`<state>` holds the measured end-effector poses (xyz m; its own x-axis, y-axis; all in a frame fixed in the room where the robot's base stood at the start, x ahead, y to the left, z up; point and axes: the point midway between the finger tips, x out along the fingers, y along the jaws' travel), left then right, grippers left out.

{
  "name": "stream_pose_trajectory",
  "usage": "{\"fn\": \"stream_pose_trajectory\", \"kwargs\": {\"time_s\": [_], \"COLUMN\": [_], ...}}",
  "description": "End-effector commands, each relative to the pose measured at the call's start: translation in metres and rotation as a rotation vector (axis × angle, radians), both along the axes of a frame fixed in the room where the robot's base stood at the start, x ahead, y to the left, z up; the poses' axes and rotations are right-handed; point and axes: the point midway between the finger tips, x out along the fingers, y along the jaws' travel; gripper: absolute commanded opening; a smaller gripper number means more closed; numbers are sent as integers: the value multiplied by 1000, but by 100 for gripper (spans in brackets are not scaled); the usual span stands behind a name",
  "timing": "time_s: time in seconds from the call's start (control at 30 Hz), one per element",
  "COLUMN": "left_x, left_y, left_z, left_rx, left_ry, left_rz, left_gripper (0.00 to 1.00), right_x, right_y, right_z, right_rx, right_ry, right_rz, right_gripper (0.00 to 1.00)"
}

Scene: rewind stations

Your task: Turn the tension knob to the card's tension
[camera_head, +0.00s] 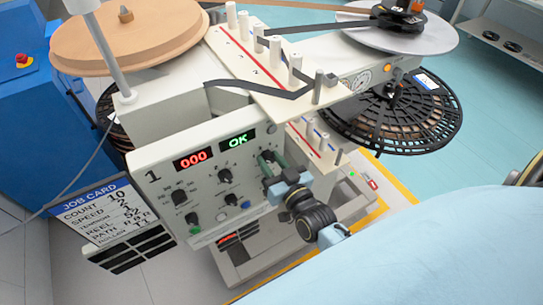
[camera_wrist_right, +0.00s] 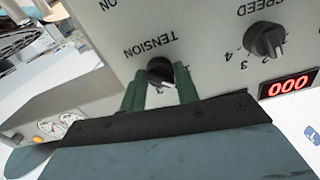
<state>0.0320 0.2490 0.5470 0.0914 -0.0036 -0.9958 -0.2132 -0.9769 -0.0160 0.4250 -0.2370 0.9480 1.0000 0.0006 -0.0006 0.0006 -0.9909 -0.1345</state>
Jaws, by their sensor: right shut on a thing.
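The tension knob (camera_wrist_right: 160,70) is a dark knob under the upside-down word TENSION in the right wrist view. My right gripper (camera_wrist_right: 160,88) has its green fingers on either side of it and is shut on it. My left gripper is not in view.
The speed knob (camera_wrist_right: 265,42) sits beside the tension knob. Red 000 (camera_head: 193,160) and green OK (camera_head: 238,141) displays are above the knobs. A post-lined guide plate (camera_head: 235,55) overhangs the panel, with a tan reel (camera_head: 130,40) and a black slotted reel (camera_head: 405,135) nearby.

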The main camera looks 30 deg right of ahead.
Motion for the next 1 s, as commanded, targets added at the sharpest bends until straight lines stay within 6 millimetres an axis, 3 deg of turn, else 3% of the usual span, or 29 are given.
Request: {"fn": "stream_pose_trajectory", "kwargs": {"time_s": [0.5, 1.0], "left_x": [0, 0], "left_y": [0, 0], "left_z": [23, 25], "left_rx": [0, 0], "left_ry": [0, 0], "left_rz": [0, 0], "left_gripper": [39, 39], "right_x": [0, 0], "right_y": [0, 0], "right_z": [1, -1], "right_rx": [-322, -375], "right_ry": [1, 0], "right_rz": [-1, -1], "right_gripper": [8, 8]}}
